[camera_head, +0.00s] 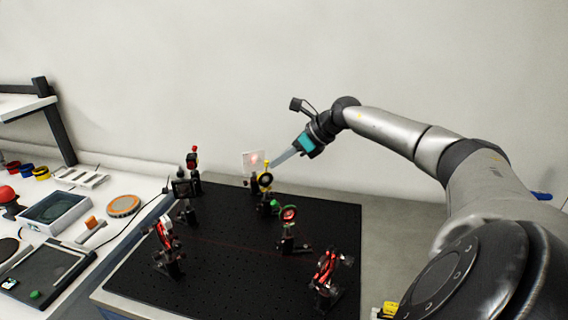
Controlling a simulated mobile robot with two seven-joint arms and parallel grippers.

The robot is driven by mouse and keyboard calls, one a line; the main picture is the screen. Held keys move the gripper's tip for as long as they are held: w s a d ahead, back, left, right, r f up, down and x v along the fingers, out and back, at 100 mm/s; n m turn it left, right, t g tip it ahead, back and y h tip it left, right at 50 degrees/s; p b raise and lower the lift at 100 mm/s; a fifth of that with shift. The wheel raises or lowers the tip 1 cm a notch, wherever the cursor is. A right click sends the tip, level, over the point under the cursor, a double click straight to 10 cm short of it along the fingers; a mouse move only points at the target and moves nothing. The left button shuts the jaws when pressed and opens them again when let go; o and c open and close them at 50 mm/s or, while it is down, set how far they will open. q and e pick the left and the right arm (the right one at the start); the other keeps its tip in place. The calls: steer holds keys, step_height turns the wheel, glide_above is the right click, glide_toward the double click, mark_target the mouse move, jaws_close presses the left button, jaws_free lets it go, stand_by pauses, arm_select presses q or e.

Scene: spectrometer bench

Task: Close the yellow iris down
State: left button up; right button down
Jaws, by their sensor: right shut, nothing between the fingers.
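The yellow iris (265,180) stands upright on the black breadboard (225,270), near its back edge. It is a dark ring with yellow parts, and a small yellow piece shows above the ring. My right gripper (277,161) comes in from the upper right. Its fingers are shut and empty, with the tips just above and to the right of the yellow iris. I cannot tell whether the tips touch it. How far the iris is open is too small to tell. My left gripper is not in view.
A white card (254,161) with a red spot stands behind the iris. Other mounts (166,248) (327,276) stand on the board. A side bench (95,205) at left holds a tray, an orange disc and coloured rings.

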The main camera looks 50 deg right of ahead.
steer(key=shift+w+a+r+p, duration=0.15)
steer(key=shift+w+a+p, duration=0.3)
steer(key=shift+a, duration=0.4)
steer(key=shift+w+a+r+p, duration=0.1)
steer(key=shift+w+a+p, duration=0.3)
steer(key=shift+a, duration=0.45)
steer(key=shift+r, duration=0.1)
steer(key=shift+r+p, duration=0.6)
steer(key=shift+r, duration=0.15)
